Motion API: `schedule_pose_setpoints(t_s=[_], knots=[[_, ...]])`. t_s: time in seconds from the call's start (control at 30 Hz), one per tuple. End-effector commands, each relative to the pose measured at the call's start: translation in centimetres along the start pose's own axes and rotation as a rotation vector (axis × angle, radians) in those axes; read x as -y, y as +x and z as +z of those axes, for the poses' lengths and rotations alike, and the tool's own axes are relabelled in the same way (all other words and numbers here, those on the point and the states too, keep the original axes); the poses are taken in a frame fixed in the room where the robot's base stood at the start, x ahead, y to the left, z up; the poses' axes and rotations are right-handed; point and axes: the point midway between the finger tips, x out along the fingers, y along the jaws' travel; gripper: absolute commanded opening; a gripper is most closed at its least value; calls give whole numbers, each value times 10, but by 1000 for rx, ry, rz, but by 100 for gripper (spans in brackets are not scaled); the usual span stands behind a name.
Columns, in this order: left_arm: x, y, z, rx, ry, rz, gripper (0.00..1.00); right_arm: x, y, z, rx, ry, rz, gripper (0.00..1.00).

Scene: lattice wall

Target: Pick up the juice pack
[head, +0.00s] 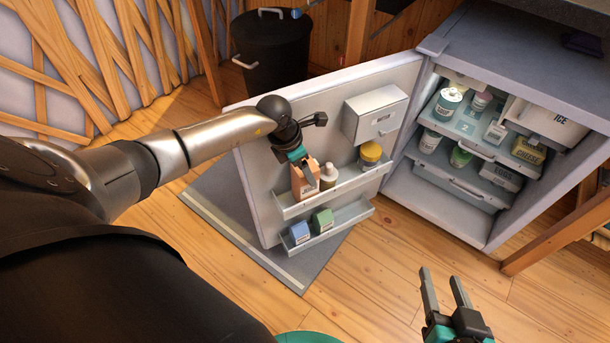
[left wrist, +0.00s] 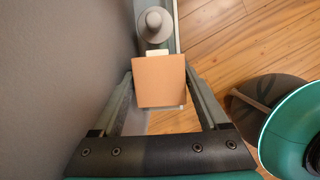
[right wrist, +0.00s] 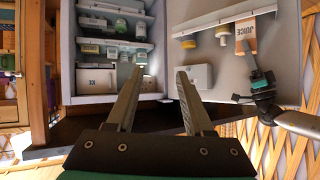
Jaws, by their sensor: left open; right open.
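The juice pack (head: 305,182) is an orange carton standing upright at the left end of the upper shelf on the open fridge door. It also shows in the right wrist view (right wrist: 246,38), with its label readable. My left gripper (head: 297,153) is at the top of the pack. In the left wrist view the flat orange top of the pack (left wrist: 160,82) lies between the spread fingers of my left gripper (left wrist: 160,74). Any contact with the fingers cannot be told. My right gripper (head: 443,277) is open and empty, low in front of the fridge; its spread fingers show in the right wrist view (right wrist: 159,72).
A white bottle (head: 329,176) stands right beside the pack, and a yellow-lidded jar (head: 370,153) further right. A blue carton (head: 300,233) and a green carton (head: 322,220) stand on the lower door shelf (head: 350,214). A door box (head: 377,113) is above. Open floor lies in front.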

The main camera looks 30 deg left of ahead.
Motion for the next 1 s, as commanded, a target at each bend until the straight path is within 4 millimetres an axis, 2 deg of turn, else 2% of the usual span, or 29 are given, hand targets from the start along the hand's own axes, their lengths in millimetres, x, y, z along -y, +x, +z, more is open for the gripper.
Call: schedule_pose_setpoints(t_s=[0.33,0.7,1.0], knots=[[0,20,0,3,-1,-1,78,18,3,-8,-191,30,-48,52],[0,38,0,3,0,0,78,33,-6,-17,-389,73,-89,52],[0,43,1,2,0,0,78,37,-12,-22,-460,90,-100,52]])
